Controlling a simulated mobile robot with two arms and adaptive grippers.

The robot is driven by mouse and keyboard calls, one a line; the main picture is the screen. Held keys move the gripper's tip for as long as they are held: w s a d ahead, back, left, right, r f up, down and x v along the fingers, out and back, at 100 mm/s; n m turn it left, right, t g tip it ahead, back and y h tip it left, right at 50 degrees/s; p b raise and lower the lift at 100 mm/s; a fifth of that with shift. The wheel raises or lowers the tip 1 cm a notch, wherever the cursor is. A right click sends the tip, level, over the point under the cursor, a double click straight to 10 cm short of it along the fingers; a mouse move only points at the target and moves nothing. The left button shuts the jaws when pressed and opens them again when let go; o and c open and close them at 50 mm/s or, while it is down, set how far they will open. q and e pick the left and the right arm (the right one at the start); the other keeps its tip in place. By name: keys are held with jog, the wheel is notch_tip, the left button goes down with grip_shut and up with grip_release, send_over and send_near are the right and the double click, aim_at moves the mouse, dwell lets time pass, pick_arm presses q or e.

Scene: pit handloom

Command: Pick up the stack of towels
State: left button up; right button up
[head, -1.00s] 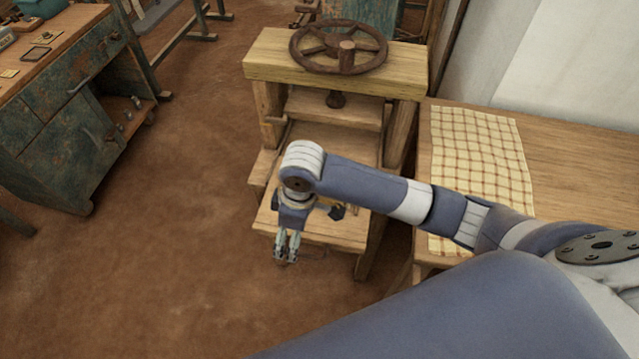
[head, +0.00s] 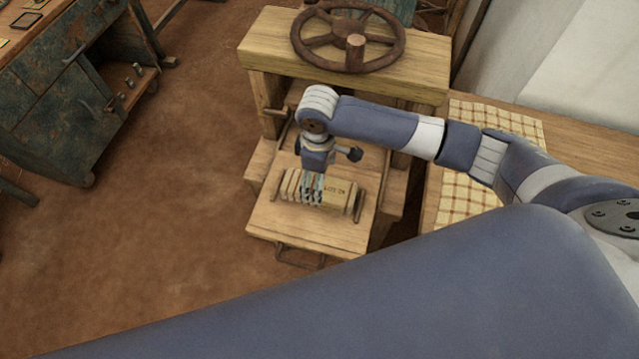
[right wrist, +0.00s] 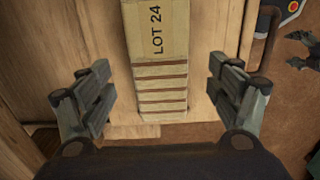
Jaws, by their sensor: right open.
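The stack of towels (head: 339,193) lies on the light wooden board low in the front of the press. It is a beige block marked LOT 24, with layered edges on its near end in the right wrist view (right wrist: 157,30). My right gripper (head: 312,197) points down at the stack, in front of part of it in the head view. In the right wrist view the open fingers (right wrist: 167,98) stand to either side of the stack's near end, with gaps on both sides.
The wooden press (head: 425,62) with its rusty handwheel (head: 355,46) stands just behind. A table with a checked cloth (head: 462,198) is to the right. A worn green cabinet (head: 45,110) stands at the left. The brown floor between is open.

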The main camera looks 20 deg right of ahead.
jog(key=shift+s+a+f, duration=0.1)
jog(key=shift+s+f, duration=0.05)
jog(key=shift+f, duration=0.95)
notch_tip(320, 180, down, 4)
jog(key=shift+f+p, duration=0.1)
jog(key=shift+p, duration=0.5)
jog(key=shift+w+f, duration=0.2)
jog(key=shift+f, duration=0.15)
pick_arm(q)
jog(key=shift+s+a+r, duration=0.2)
jog(key=shift+s+r, duration=0.35)
jog(key=shift+r, duration=0.1)
pick_arm(e)
jog(key=c, duration=1.2)
